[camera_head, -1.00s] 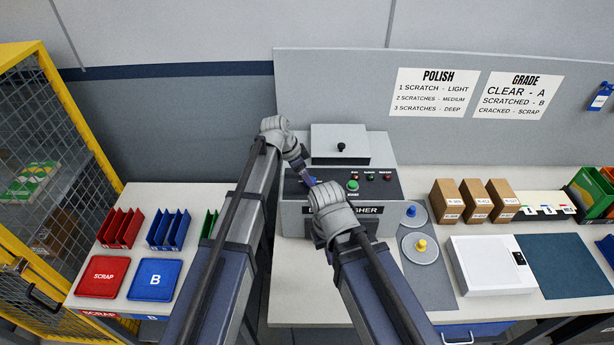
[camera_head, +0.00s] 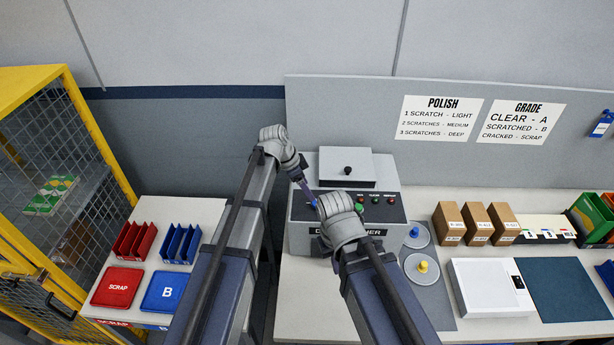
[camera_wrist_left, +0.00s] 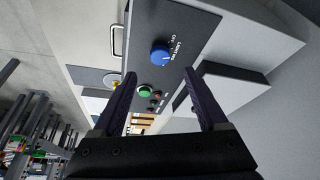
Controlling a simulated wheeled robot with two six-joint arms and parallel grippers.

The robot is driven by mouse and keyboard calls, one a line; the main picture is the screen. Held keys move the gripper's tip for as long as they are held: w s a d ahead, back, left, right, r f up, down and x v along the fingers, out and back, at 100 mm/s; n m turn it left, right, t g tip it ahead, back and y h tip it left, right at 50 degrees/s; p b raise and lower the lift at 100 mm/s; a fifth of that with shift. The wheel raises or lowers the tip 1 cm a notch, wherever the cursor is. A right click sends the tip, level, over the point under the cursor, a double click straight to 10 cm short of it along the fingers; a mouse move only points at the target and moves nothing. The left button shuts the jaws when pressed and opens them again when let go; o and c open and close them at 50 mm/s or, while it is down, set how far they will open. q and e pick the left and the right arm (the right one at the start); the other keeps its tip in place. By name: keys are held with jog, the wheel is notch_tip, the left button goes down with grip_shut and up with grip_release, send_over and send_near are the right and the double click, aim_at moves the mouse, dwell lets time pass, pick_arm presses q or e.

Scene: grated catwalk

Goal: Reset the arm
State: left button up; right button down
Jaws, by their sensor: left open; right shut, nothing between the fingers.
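My left gripper (camera_head: 309,197) reaches in over the left end of the grey polisher machine (camera_head: 300,238). In the left wrist view its two dark fingers (camera_wrist_left: 160,95) stand apart with nothing between them. The machine's blue knob (camera_wrist_left: 161,53) and green button (camera_wrist_left: 145,90) show beyond the fingers. In the head view the green button (camera_head: 359,208) is partly covered by my right gripper. My right gripper (camera_head: 322,205) is in front of the machine's panel, close to the left one; its fingertips are mostly hidden by its own wrist. The blue knob is hidden in the head view.
A red scrap tray (camera_head: 118,287) and a blue B tray (camera_head: 165,291) lie at left, beside a yellow mesh cage (camera_head: 70,130).

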pick_arm(q)
jog(key=shift+f, duration=0.1)
jog(key=s+a+f+n+g+y+b, duration=0.1)
jog(key=s+f+n+b, duration=0.4)
jog(key=s, duration=0.8)
jog(key=s+a+f+n+g+y+b, duration=0.1)
jog(key=s+f+n+y+b, duration=0.3)
jog(key=s+f+b, duration=0.7)
jog(key=shift+s+a+f+n+y, duration=0.3)
jog(key=shift+s+a+f+n, duration=0.25)
jog(key=shift+s+f, duration=0.35)
